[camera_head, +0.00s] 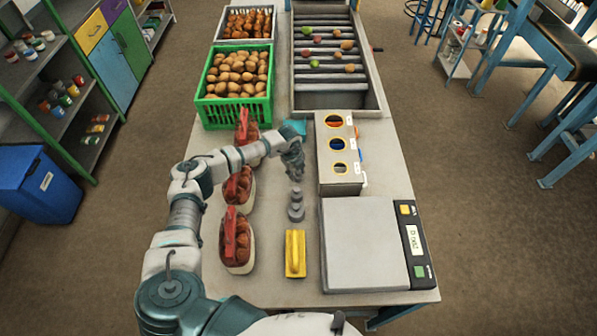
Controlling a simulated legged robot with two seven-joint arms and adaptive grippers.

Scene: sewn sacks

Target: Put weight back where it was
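Grey metal weights (296,207) stand upright on the table, close together in a short row left of the scale. My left gripper (294,174) points down just beyond the weights, near the left side of the box with round holes. Its dark fingers are small and blend together, so I cannot tell whether they are open or hold a weight. The flat grey scale (362,247) has a bare plate and a black panel with a display (413,240) on its right. My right gripper is not in view.
Filled containers with red tops (237,241) line the left side. The cream box with round holes (324,172), a green potato crate (234,116) and a roller tray (338,101) stand beyond.

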